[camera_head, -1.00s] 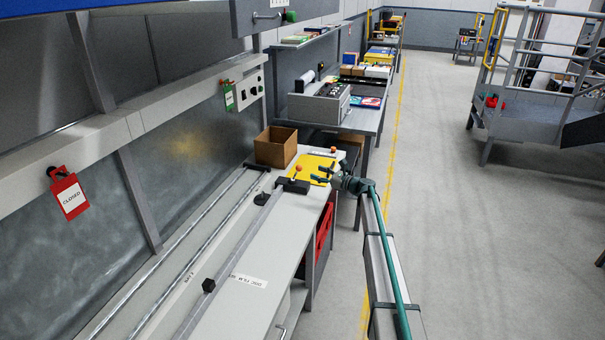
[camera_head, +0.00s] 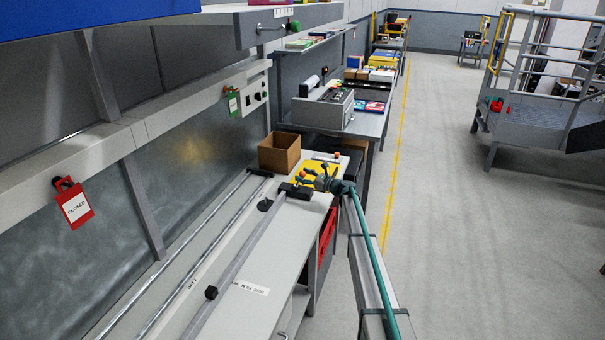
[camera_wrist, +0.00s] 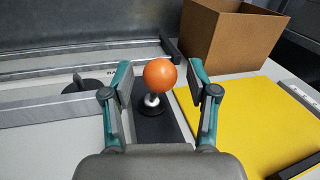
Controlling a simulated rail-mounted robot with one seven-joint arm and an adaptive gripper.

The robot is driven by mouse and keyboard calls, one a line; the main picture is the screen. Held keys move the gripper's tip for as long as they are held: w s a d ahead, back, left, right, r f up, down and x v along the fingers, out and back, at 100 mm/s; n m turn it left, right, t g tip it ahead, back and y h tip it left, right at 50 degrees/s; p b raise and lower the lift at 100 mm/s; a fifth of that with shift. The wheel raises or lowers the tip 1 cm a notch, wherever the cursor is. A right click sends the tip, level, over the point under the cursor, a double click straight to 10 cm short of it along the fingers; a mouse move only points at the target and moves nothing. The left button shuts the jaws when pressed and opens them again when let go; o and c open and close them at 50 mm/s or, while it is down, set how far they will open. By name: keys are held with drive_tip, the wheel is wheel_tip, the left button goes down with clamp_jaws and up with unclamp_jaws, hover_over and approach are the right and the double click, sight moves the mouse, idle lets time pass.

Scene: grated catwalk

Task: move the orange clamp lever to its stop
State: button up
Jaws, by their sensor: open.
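The orange clamp lever shows in the wrist view as a round orange knob (camera_wrist: 160,73) on a short silver stem above a dark block (camera_wrist: 154,125). In the head view its small orange knob (camera_head: 301,172) shows at the end of a long grey rail on the bench. My gripper (camera_wrist: 160,78) is open, one teal finger on each side of the knob, with a visible gap on both sides. In the head view my gripper (camera_head: 307,178) is low over the bench beside the knob. Whether the fingers are level with the knob is hard to tell.
A yellow sheet (camera_wrist: 245,115) lies right of the dark block. An open cardboard box (camera_head: 280,153) stands behind. A second small orange knob (camera_head: 337,156) is farther back on the bench. The grey rail (camera_head: 240,255) runs toward the front. The aisle floor at right is clear.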

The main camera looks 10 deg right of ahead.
drive_tip(key=shift+w+a, duration=0.25)
drive_tip(key=shift+a, duration=0.05)
clamp_jaws()
